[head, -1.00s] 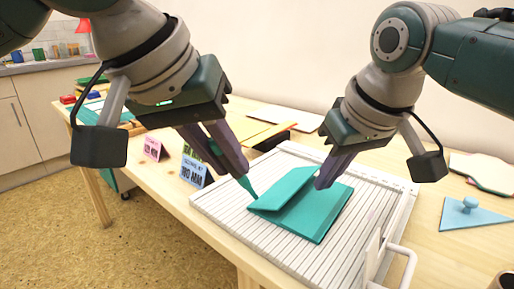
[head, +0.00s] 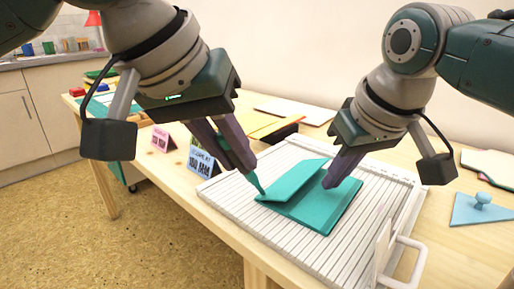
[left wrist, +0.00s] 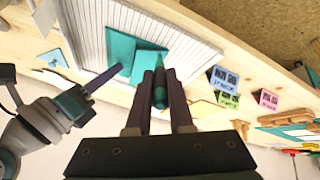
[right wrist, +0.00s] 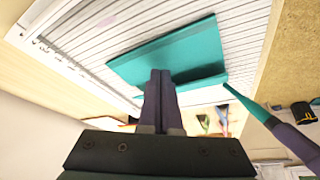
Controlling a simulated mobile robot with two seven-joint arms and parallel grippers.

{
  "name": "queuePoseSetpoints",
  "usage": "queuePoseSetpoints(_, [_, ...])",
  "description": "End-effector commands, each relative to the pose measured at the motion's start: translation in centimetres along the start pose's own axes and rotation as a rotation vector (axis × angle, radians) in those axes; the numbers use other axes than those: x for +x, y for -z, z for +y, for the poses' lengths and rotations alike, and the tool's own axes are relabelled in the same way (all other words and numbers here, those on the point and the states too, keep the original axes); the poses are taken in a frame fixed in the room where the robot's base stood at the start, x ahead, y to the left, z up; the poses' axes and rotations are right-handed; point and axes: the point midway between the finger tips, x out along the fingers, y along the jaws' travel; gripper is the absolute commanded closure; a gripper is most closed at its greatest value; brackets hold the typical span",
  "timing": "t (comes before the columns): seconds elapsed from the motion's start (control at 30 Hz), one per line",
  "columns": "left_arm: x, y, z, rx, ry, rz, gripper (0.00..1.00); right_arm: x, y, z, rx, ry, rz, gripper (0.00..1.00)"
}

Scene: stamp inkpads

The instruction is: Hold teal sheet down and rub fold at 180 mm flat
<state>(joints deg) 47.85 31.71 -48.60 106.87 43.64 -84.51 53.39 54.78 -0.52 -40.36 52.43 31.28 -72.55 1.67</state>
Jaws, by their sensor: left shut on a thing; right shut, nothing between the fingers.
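The teal sheet (head: 335,212) lies on the white grooved board, with a folded flap (head: 290,184) that looks slightly raised over its left part. My left gripper (head: 248,167) is shut on a teal pointed tool (left wrist: 160,92). The tool's tip is close to the flap's left corner; I cannot tell whether it touches. My right gripper (head: 334,183) is shut and empty, its fingertips at the bare part of the sheet beside the flap. In the right wrist view the closed fingers (right wrist: 160,76) overlap the sheet (right wrist: 185,48), and contact is unclear.
The grooved board (head: 225,190) has a white handle (head: 410,262) at its near right corner. Blue (head: 202,160) and pink (head: 160,139) label cards stand left of it. A blue triangle with a knob (head: 482,207) lies at the right. Yellow sheets (head: 262,126) lie behind.

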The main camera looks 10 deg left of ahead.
Motion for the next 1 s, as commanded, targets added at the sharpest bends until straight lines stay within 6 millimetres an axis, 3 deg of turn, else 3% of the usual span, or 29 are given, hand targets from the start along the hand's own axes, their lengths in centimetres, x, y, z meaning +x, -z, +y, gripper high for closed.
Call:
queuePoseSetpoints(0.5, [0.8,-0.4,-0.2,0.000,0.000,0.000,1.00,1.3,-0.6,0.0,0.000,0.000,0.001,1.00])
queuePoseSetpoints(1.0, [0.7,-0.4,-0.2,0.000,0.000,0.000,1.00,1.2,-0.6,0.0,0.000,0.000,-0.001,1.00])
